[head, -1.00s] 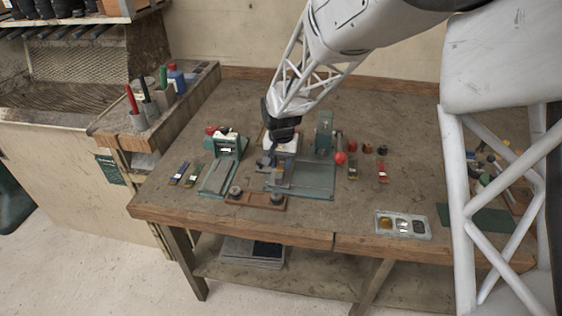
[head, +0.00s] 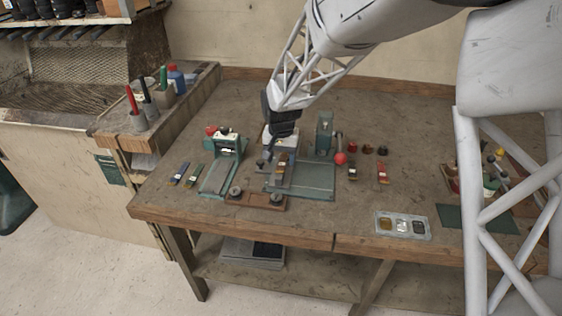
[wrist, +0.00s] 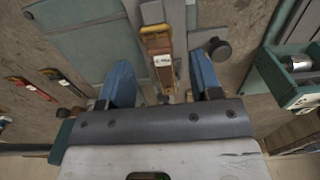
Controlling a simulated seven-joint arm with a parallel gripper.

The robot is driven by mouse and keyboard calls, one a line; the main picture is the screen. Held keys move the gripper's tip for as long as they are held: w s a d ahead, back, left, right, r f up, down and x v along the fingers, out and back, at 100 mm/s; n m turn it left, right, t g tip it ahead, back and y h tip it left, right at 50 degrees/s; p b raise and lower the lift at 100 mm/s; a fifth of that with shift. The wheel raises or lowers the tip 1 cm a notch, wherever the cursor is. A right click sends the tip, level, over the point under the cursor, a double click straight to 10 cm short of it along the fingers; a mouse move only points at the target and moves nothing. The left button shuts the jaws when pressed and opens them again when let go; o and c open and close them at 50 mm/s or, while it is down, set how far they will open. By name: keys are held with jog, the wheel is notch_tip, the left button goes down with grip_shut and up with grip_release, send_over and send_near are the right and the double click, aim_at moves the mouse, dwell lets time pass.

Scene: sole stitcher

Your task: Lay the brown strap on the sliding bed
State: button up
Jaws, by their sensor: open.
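The brown strap (head: 282,161) lies lengthwise on the grey sliding bed (head: 277,181) of the middle machine. In the wrist view the brown strap (wrist: 158,45), with a small white label, lies in line with the grey bed (wrist: 152,12). My gripper (wrist: 160,78) is open, with one blue finger on each side of the strap's near end and visible gaps between. In the head view my gripper (head: 276,150) is over the back end of the bed. The strap's near end is partly hidden in the wrist view.
A green stitcher (head: 221,170) stands left and an upright green press (head: 325,135) with a red-knobbed lever (head: 341,158) right. A metal tray (head: 403,225) is near the front edge.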

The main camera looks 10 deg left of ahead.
aim_at(282, 165)
notch_tip(282, 165, up, 10)
dwell(0.5)
jog(key=shift+f, duration=0.1)
dwell(0.6)
jog(key=s+d+r+t, duration=0.1)
jog(key=s+d+r, duration=0.3)
jog(key=s+d, duration=0.45)
jog(key=s+d+r, duration=0.5)
jog(key=s+d, duration=0.1)
jog(key=d, duration=0.5)
jog(key=s+d, duration=0.5)
jog(key=s, duration=0.4)
jog(key=s+d+f+t, duration=0.1)
jog(key=s+d, duration=0.5)
jog(key=s, duration=0.4)
jog(key=shift+d+f+t, duration=0.15)
jog(key=shift+d+t, duration=0.05)
jog(key=shift+t, duration=0.1)
